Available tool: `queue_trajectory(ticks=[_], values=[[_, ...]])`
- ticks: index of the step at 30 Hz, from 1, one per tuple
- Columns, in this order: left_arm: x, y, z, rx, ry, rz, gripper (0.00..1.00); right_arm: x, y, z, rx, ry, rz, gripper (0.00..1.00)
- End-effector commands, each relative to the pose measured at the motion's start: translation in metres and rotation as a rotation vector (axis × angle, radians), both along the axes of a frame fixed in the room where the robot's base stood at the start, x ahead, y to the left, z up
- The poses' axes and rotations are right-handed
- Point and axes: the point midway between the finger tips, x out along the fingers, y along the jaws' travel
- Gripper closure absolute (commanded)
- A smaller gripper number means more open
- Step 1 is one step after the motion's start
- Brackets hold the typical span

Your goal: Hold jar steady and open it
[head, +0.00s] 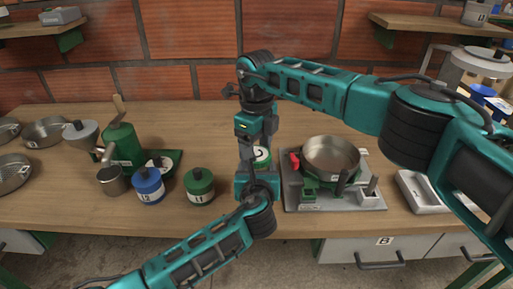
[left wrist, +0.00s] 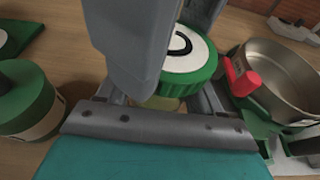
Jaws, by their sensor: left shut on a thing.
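The jar (head: 262,157) stands upright on the wooden table, mostly hidden between my grippers. Its green lid (left wrist: 192,62) has a white top with a dark mark. My left gripper (head: 257,179) reaches in from the front and is shut on the jar body below the lid. Its fingers (left wrist: 160,102) show on both sides of the body in the left wrist view. My right gripper (head: 258,143) points down from above. Its two grey fingers (left wrist: 165,45) are apart, one at the near left of the lid and one behind it; I see no clear grip.
A metal pan (head: 331,155) on a grey device with a red part stands close to the right. A green jar (head: 199,186) and a blue jar (head: 148,186) stand to the left, near a green grinder (head: 122,150). A white tray (head: 425,190) lies at the right edge.

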Motion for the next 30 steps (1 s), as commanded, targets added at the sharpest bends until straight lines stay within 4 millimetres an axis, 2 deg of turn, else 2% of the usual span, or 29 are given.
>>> queue_trajectory(ticks=[3,4,11,25,30], values=[[0.000,0.001,-0.001,0.000,0.001,0.001,1.00,-0.001,0.000,0.000,0.000,0.002,0.000,0.66],[0.000,0.001,-0.001,0.000,0.001,0.001,1.00,-0.001,0.000,0.000,0.000,0.002,0.000,0.27],[0.000,0.001,-0.001,0.000,0.001,0.001,1.00,-0.001,0.001,0.000,0.001,0.003,-0.001,0.05],[0.001,0.001,0.000,0.000,0.001,0.001,1.00,-0.004,0.004,0.000,0.003,0.010,0.005,0.04],[0.001,0.001,-0.001,0.001,0.003,0.002,1.00,-0.003,0.005,0.017,0.005,0.006,0.008,0.04]])
